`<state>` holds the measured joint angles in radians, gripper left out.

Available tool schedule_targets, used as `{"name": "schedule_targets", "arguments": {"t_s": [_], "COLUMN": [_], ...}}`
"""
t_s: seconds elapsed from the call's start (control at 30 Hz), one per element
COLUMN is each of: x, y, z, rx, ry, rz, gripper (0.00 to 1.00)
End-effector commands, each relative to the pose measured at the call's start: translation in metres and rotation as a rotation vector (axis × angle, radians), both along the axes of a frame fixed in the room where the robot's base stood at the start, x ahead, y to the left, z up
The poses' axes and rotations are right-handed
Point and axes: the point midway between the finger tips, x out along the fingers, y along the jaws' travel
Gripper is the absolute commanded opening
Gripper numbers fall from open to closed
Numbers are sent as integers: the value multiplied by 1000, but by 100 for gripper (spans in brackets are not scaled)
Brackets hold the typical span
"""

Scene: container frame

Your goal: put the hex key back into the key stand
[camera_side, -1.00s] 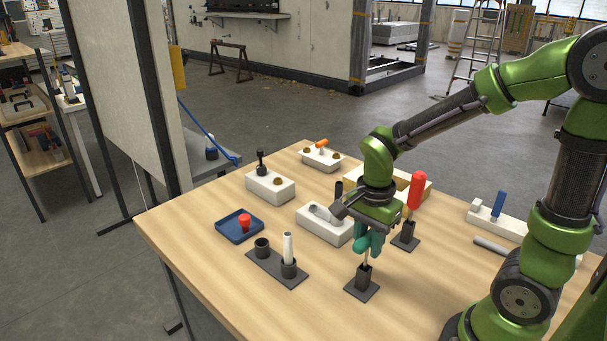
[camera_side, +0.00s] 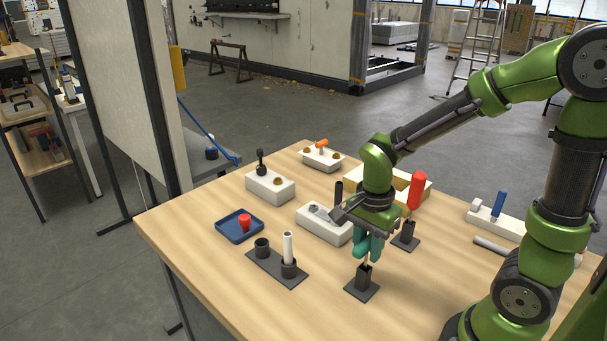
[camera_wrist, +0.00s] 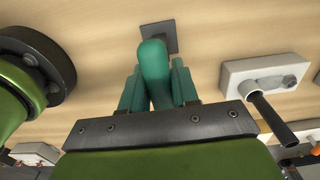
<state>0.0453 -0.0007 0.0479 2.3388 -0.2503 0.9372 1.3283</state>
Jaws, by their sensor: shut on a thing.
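My gripper (camera_side: 368,247) has teal fingers and is shut on the teal handle of the hex key (camera_wrist: 154,72). In the side view, a short stretch of the key's thin shaft shows below the fingers, pointing down at the top of the dark key stand (camera_side: 363,277). The shaft's lower end is hidden, seemingly inside the stand's socket; I cannot tell how deep. The key looks about upright. In the wrist view, the handle lies between both fingers, and the stand's dark square base (camera_wrist: 160,31) shows beyond it.
Behind and to the right, a similar dark stand (camera_side: 407,234) holds a red-handled tool (camera_side: 415,190). A white block (camera_side: 325,226) with a dark lever is close at left. A dark two-cup holder (camera_side: 276,270) and a blue tray (camera_side: 239,229) stand farther left. The front table is clear.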

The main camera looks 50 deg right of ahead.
Motion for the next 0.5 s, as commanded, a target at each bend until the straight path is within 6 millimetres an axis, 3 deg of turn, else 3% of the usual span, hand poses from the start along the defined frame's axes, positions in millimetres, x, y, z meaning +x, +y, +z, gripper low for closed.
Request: {"name": "schedule_targets", "arguments": {"t_s": [0.5], "x": [0], "y": [0], "z": [-6], "rx": [0], "ry": [0], "rz": [0], "gripper": [0]}}
